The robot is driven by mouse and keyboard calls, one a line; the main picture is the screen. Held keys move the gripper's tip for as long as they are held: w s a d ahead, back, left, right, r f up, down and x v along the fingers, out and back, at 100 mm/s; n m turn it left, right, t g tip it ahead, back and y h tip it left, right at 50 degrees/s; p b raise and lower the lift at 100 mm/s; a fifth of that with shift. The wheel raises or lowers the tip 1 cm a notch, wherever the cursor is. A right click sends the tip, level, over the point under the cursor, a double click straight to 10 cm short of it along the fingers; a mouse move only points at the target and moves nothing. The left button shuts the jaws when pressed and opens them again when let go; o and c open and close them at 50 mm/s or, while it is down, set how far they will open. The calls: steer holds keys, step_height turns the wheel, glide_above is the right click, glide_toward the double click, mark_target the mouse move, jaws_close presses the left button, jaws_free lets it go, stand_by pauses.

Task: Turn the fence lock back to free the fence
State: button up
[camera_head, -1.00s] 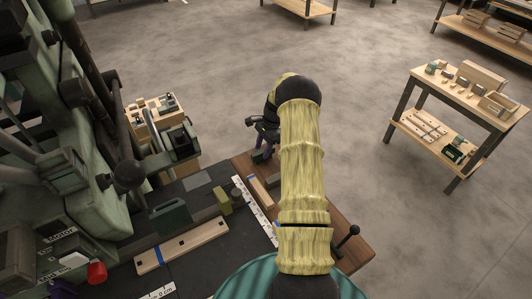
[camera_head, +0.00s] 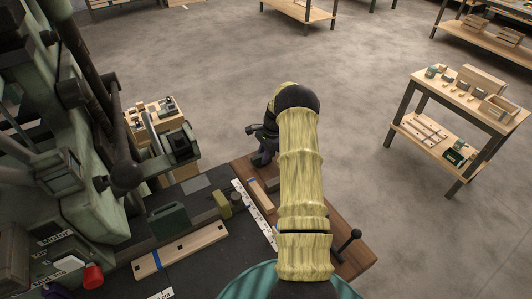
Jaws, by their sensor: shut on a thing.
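My gripper (camera_head: 262,148) shows only in part past the far end of my yellow-sleeved arm, by the far edge of the wooden table section. It is shut on a small dark part, mostly hidden by the gripper itself; I cannot tell whether this is the fence lock. A long dark fence-like bar (camera_head: 203,215) crosses the black machine table. A yellow-green block (camera_head: 222,204) and a dark round knob (camera_head: 237,199) sit at its right end. A black-knobbed lever (camera_head: 347,243) stands at the wooden section's right edge, apart from my gripper.
A drilled wooden strip (camera_head: 180,250) lies on the black table (camera_head: 125,280) in front of the bar. A white scale (camera_head: 262,222) runs beside the wooden section (camera_head: 350,258). The green machine (camera_head: 85,205) fills the left. Open floor lies beyond; a shelf table (camera_head: 470,95) stands right.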

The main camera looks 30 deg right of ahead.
steer(key=n+g+b, duration=0.1)
steer(key=n, duration=0.3)
steer(key=shift+w, duration=0.1)
steer(key=n+g, duration=0.1)
steer(key=n, duration=0.1)
steer(key=shift+n, duration=0.3)
steer(key=shift+h, duration=0.3)
steer(key=n, duration=0.3)
steer(key=shift+g+b, duration=0.3)
steer(key=n, duration=0.2)
steer(key=n+h, duration=0.1)
steer(key=n, duration=0.1)
steer(key=shift+g+h, duration=0.3)
steer(key=shift+g, duration=0.1)
steer(key=shift+n, duration=0.3)
